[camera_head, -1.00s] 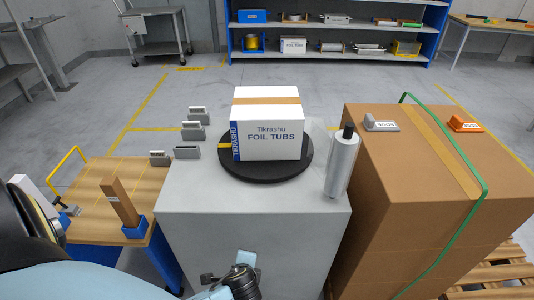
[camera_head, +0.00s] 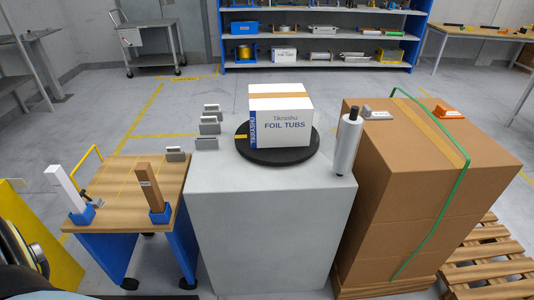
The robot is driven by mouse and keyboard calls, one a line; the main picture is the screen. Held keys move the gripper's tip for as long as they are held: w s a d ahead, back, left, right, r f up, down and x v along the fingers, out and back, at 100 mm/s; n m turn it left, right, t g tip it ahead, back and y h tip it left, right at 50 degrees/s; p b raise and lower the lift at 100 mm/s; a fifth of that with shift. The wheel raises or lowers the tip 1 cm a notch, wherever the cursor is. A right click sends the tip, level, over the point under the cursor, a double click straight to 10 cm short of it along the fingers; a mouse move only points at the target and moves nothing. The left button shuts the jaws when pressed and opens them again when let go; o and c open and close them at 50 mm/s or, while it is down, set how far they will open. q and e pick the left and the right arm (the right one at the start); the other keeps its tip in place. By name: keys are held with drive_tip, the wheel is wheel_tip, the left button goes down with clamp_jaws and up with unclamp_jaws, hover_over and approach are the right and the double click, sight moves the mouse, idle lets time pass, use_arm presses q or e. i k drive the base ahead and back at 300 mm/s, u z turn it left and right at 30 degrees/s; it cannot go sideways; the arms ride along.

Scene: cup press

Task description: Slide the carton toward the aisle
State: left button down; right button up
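The carton (camera_head: 282,125) is a white box with a tan tape strip on top, a blue edge and the words "FOIL TUBS". It stands upright on a round black turntable (camera_head: 250,155), near its middle. The turntable sits on top of a grey pedestal (camera_head: 270,220). Neither gripper shows in the head view. Nothing visible touches the carton.
A stretch-film roll (camera_head: 346,146) stands at the pedestal's right edge. Tall brown boxes (camera_head: 425,170) with a green strap stand beside it. Several grey brackets (camera_head: 208,127) are left of the turntable. A wooden-topped cart (camera_head: 120,195) with two posts stands left. Open floor lies behind.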

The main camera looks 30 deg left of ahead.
sight(281, 115)
drive_tip(key=u, duration=0.4)
drive_tip(key=i, duration=0.95)
drive_tip(key=u, duration=0.25)
